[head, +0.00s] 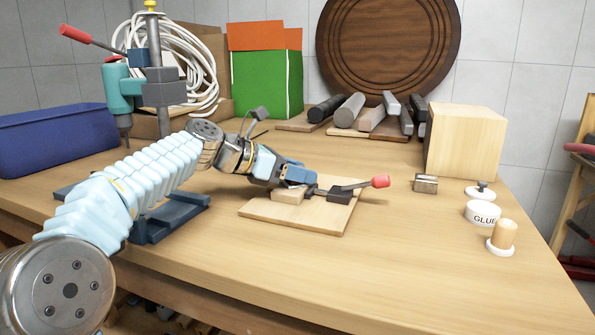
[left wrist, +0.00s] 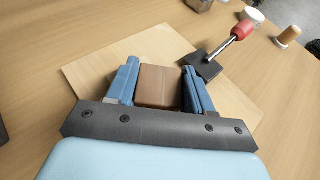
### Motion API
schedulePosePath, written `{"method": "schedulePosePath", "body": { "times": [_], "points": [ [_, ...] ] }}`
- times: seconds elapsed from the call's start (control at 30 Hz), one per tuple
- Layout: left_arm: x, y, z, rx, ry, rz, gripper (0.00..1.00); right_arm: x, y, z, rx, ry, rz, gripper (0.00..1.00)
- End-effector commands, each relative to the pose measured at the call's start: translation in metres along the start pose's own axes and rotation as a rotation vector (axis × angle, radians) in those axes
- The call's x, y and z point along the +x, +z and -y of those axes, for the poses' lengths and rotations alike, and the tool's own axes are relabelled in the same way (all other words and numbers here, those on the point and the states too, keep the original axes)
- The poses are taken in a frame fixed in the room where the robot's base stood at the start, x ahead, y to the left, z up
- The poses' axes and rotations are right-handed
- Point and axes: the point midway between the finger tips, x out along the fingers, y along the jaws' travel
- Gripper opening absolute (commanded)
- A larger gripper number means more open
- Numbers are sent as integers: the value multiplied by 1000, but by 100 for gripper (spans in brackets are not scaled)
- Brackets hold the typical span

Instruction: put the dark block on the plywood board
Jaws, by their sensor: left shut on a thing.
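The plywood board (head: 290,219) lies flat on the workbench; it also fills much of the left wrist view (left wrist: 98,72). My left gripper (head: 298,182) is low over the board. In the left wrist view its two blue fingers (left wrist: 158,82) close on the sides of a brown block (left wrist: 158,86), the darkest block there. In the head view a tan block shape (head: 288,194) shows below the gripper at board level; I cannot tell whether it touches the board. A dark plate with a red-handled lever (head: 341,195) sits on the board just right of the gripper. My right gripper is not in view.
A small metal block (head: 425,184), a white glue tub (head: 482,212) and a wooden peg on a white base (head: 502,237) stand to the right. A large wooden box (head: 466,142) and several bars (head: 348,110) are behind. A coiled hose (head: 190,55) is at back left.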

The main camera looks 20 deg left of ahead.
Motion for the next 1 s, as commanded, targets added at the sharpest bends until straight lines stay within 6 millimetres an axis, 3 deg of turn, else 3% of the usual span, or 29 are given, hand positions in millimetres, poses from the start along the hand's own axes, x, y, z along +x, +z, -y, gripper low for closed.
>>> {"method": "schedulePosePath", "body": {
  "times": [0.03, 0.17, 0.53, 1.0],
  "points": [
    [0, -1, 0, 0, 0, 0, 56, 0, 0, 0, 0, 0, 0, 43],
    [0, 0, 0, 0, 0, 0, 76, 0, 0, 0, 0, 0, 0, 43],
    [-5, 3, 0, 1, 2, 1, 77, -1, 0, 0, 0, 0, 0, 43],
    [-101, 3, 0, 1, 3, 1, 77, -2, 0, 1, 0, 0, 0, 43]
  ]
}}
